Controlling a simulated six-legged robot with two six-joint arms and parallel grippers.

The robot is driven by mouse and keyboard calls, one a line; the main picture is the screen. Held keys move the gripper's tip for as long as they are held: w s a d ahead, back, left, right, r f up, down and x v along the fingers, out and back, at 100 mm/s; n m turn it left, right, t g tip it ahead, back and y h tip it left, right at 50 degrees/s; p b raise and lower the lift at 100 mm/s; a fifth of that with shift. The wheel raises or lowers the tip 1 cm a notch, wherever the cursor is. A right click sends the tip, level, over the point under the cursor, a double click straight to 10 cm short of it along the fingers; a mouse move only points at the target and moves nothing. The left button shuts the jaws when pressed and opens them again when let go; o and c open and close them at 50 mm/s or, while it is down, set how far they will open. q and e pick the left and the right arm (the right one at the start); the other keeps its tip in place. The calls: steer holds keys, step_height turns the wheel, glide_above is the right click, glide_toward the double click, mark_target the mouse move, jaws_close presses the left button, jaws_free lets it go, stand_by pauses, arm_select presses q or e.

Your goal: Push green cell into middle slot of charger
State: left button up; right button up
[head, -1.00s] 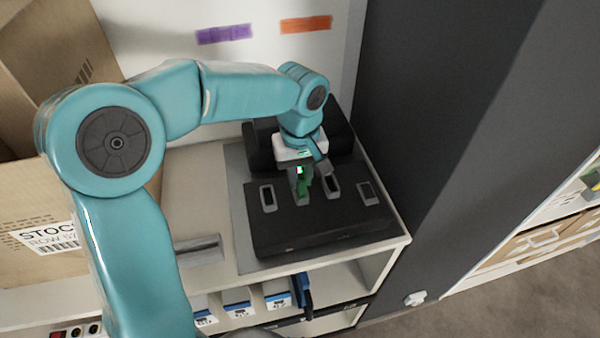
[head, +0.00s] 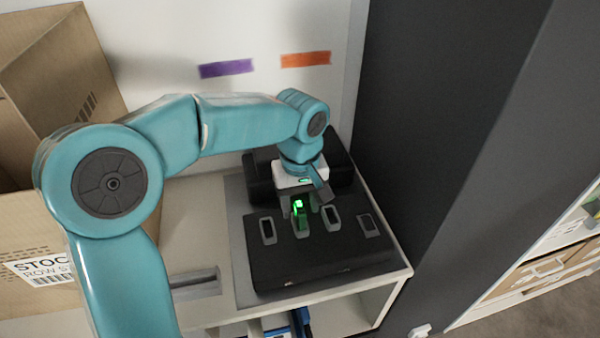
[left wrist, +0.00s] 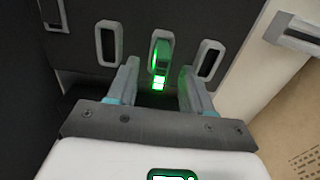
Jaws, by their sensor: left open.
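The black charger (head: 330,264) lies on the shelf top, with several light-rimmed slots in a row. The green cell (head: 301,218) stands in the second slot from the left in the head view, its top end glowing bright green. It also shows in the left wrist view (left wrist: 161,58), inside a slot rim with an empty slot on each side. My left gripper (head: 309,199) is open just behind and above the cell. In the left wrist view its fingers (left wrist: 160,88) are spread to both sides of the cell, with visible gaps. How deep the cell sits is unclear. My right gripper is out of view.
A dark cylinder-like body (head: 262,178) lies behind the charger. A dark grey panel (head: 440,150) rises close on the right. An open carton (head: 40,110) stands at the left. A grey metal bar (head: 195,283) lies on the shelf left of the charger.

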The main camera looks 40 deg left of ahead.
mark_target(300, 208)
arm_select(q)
step_height(300, 208, up, 15)
steer(key=p, duration=0.1)
steer(key=shift+f+p, duration=0.2)
steer(key=shift+p, duration=0.1)
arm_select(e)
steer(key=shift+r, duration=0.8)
arm_select(q)
steer(key=shift+s, duration=0.15)
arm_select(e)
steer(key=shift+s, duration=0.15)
